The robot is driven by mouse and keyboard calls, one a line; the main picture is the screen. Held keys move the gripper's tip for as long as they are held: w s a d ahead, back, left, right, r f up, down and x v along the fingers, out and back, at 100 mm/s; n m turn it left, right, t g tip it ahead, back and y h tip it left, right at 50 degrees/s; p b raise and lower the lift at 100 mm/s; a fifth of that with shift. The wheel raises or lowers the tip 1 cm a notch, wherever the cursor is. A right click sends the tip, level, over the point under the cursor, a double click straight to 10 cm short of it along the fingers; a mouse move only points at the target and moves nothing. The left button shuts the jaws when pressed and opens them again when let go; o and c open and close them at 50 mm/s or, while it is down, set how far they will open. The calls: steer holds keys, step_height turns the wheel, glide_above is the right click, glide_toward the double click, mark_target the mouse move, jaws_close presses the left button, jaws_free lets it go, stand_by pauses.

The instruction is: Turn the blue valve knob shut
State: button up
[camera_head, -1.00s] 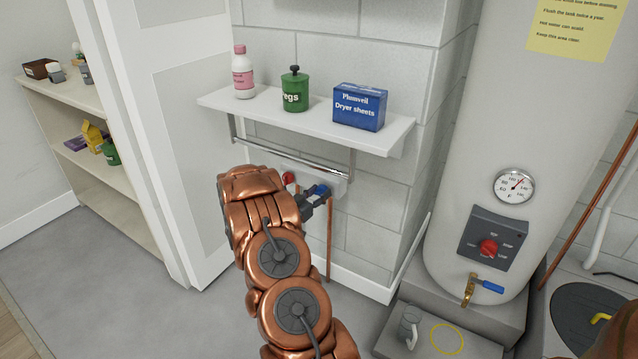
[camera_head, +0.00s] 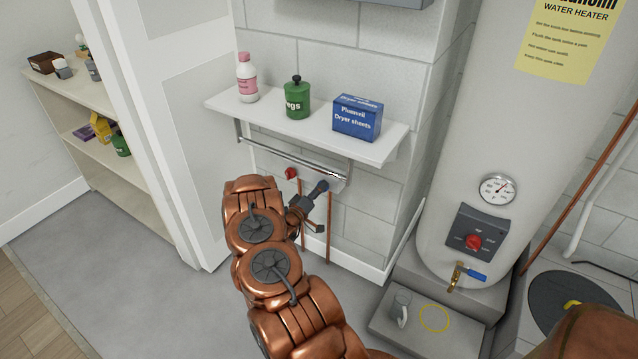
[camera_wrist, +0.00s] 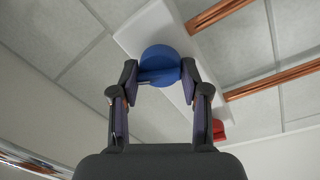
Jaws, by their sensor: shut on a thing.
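The blue valve knob (camera_wrist: 159,58) is a round blue disc in the wrist view, in front of a pale panel. My gripper (camera_wrist: 160,76) has one finger on each side of it and is shut on it. In the head view my gripper (camera_head: 318,190) reaches the pipe panel below the shelf, and the blue knob is mostly hidden there. A red knob (camera_head: 291,173) sits to its left on the same panel. It also shows in the wrist view (camera_wrist: 218,129), to the right of my fingers.
A shelf (camera_head: 285,125) with a pink-and-white bottle, a green tin and a blue box is above my gripper, with a metal rail (camera_head: 290,160) under it. Copper pipes (camera_head: 327,225) run down from the panel. A water heater (camera_head: 485,150) stands at right.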

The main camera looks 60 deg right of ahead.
steer(key=shift+f+n+t+p, duration=0.2)
steer(key=shift+n+t+p, duration=0.3)
steer(key=shift+n+p, duration=1.3)
steer(key=shift+n+b, duration=0.65)
steer(key=shift+n, duration=0.15)
steer(key=o, duration=1.1)
steer(key=a, duration=0.8)
steer(key=a+f, duration=0.1)
steer(key=a, duration=0.3)
steer(key=shift+s, duration=0.25)
